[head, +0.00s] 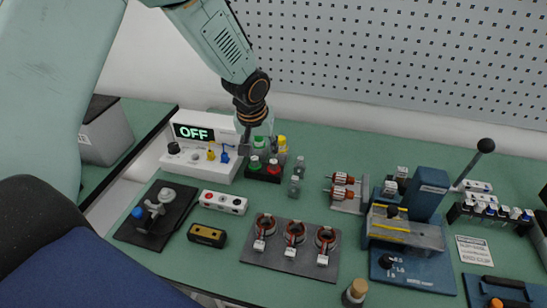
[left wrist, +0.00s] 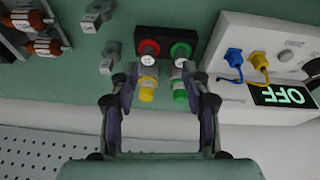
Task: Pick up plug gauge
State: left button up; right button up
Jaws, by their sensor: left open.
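In the left wrist view the green-ended one (left wrist: 180,95) and the yellow-ended one (left wrist: 147,90) show between the fingers. My left gripper (head: 246,138) is open, pointing down just behind and left of the block; it also shows in the left wrist view (left wrist: 160,80). My right gripper is out of view.
The white meter reading OFF (head: 195,150) stands close on the left. Small grey metal parts (head: 295,185) stand to the right. Coils on a grey mat (head: 290,262) lie in front, a blue lever press (head: 425,190) at right. The pegboard wall (head: 400,60) is behind.

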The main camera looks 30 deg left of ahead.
aim_at(274, 161)
pick_arm(q)
jog(key=shift+w+d+f+m+t+b, duration=0.15)
jog(key=shift+w+f+m, duration=0.55)
jog(key=shift+f, duration=0.5)
jog(key=shift+w+d+f+m+t+b, duration=0.15)
jog(key=shift+w+f+m, duration=0.3)
jog(key=shift+w+f, duration=0.55)
jog(key=shift+w+d+f+m+t+b, duration=0.15)
jog(key=shift+w+f+m, duration=0.45)
jog(key=shift+f, duration=0.75)
jog(key=shift+c, duration=0.4)
grip_shut()
